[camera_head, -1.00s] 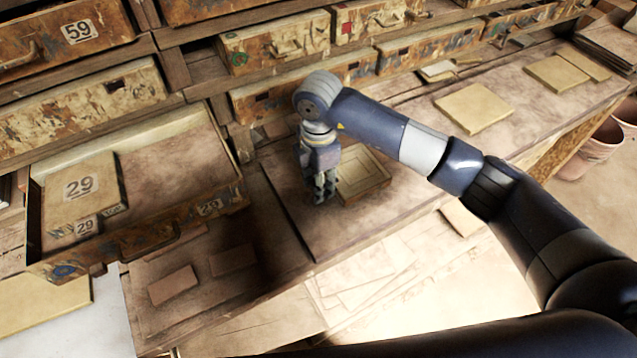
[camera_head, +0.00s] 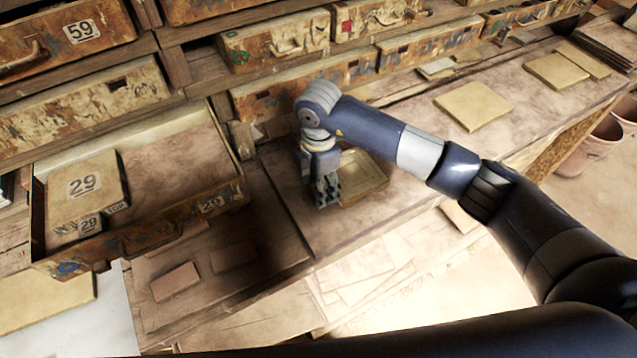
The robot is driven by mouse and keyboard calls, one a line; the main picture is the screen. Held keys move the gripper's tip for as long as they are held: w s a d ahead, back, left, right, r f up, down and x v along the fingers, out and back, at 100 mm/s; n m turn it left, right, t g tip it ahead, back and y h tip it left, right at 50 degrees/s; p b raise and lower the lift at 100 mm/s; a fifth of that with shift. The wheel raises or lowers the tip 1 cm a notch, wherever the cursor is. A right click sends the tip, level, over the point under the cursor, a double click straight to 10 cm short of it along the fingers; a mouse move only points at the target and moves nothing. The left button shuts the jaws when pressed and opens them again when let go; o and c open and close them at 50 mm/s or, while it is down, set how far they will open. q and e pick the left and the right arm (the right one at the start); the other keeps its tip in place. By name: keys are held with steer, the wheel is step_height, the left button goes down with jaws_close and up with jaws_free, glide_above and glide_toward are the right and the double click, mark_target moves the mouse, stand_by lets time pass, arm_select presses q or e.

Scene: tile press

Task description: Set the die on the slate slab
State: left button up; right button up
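A pale, square, shallow tray-like piece (camera_head: 365,174) with a recessed face lies on the bench. A thick block marked 29 (camera_head: 100,196) lies in the open drawer at the left. I cannot tell for sure which of these is the die. My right gripper (camera_head: 327,198) points down at the left edge of the square piece, close to or touching it. Its fingers are small and dark, and their opening is unclear. No slate slab can be made out with certainty; the bench left of the gripper is dark and shadowed. My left gripper is not in view.
The open drawer (camera_head: 150,238) juts out at the left. Two small flat pieces, one reddish (camera_head: 175,282) and one darker (camera_head: 233,254), lie in front. A pale tile (camera_head: 473,106) lies on the bench at right. Closed drawers line the back.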

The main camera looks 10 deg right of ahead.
steer(key=shift+w+r, duration=0.1)
steer(key=shift+r, duration=0.45)
step_height(320, 180, up, 11)
steer(key=b, duration=0.3)
steer(key=shift+a, duration=0.1)
